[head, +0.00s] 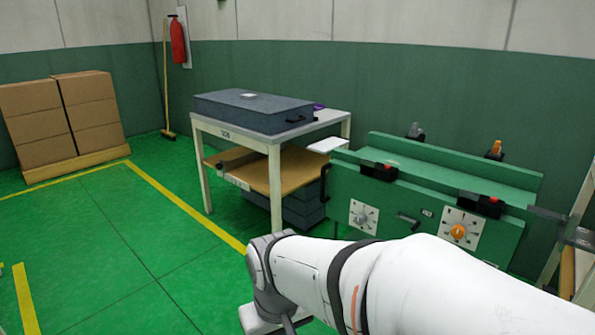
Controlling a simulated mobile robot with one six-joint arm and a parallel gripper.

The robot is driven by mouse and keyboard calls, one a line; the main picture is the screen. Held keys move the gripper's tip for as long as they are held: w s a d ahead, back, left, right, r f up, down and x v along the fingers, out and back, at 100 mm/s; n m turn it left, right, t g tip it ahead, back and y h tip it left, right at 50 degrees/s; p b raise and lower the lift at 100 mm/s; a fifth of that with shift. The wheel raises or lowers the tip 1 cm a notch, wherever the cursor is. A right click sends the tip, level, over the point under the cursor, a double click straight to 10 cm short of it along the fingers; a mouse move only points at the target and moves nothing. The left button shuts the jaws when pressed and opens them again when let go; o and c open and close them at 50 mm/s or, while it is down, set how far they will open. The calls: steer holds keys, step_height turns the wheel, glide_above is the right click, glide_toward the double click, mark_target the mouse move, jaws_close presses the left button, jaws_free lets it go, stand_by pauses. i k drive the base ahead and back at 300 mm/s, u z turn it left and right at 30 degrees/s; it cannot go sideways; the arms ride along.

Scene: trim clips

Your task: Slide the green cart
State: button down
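A green unit (390,205), the only cart-like green thing in view, stands at the right near the wall. Its front panel has a black handle (408,222), a white dial plate (363,216) with a grey knob, and a larger plate with an orange knob (458,232). Two black clips (379,171) (481,204) sit along its top front edge. My white arm crosses the lower right and hides the unit's lower part, so no wheels show. The arm bends down at the bottom centre and leaves the picture; my gripper's fingers do not show.
A white table (273,138) left of the green unit carries a grey case (253,110); a brown shelf and grey boxes are beneath. Stacked cartons (62,118), a broom (166,100) and a red extinguisher (178,41) stand farther back. Green floor (120,240) at left is clear, with yellow lines.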

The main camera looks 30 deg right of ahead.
mark_target(440, 188)
steer(key=z, duration=0.1)
steer(key=i, duration=1.25)
steer(key=z, duration=0.7)
steer(key=i, duration=0.45)
steer(key=z, duration=0.35)
steer(key=k, duration=0.7)
steer(key=z, duration=0.2)
steer(key=i, duration=0.7)
steer(key=u, duration=0.1)
